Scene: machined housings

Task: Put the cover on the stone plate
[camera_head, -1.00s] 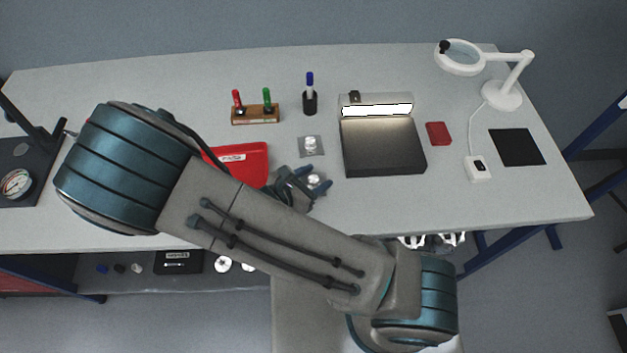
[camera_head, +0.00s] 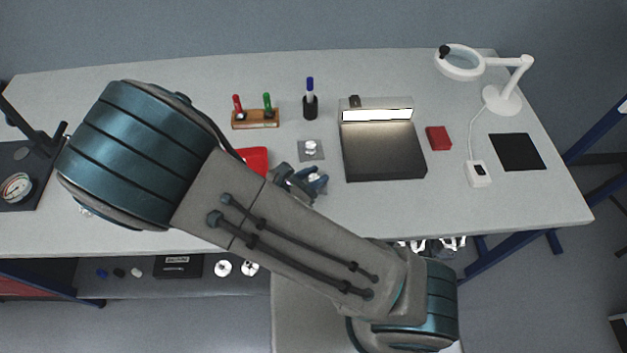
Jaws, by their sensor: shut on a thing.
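My gripper (camera_head: 310,184) is near the middle of the table, in front of the small grey square pad. It is shut on a small silvery piece, probably the cover (camera_head: 318,178), which is partly hidden by the fingers. Another small silvery part (camera_head: 311,147) sits on the grey pad, just behind my gripper. A dark flat slab (camera_head: 383,158) with a lit bar along its back lies to the right. A dark base with a dial gauge (camera_head: 32,194) stands at the far left. I cannot tell for sure which of these is the stone plate.
My arm hides most of a red tray (camera_head: 256,159). Behind stand a wooden holder (camera_head: 255,124) with red and green pens and a black cup (camera_head: 310,106) with a blue marker. To the right are a red block (camera_head: 438,138), a black mat (camera_head: 517,151) and a magnifier lamp (camera_head: 502,99).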

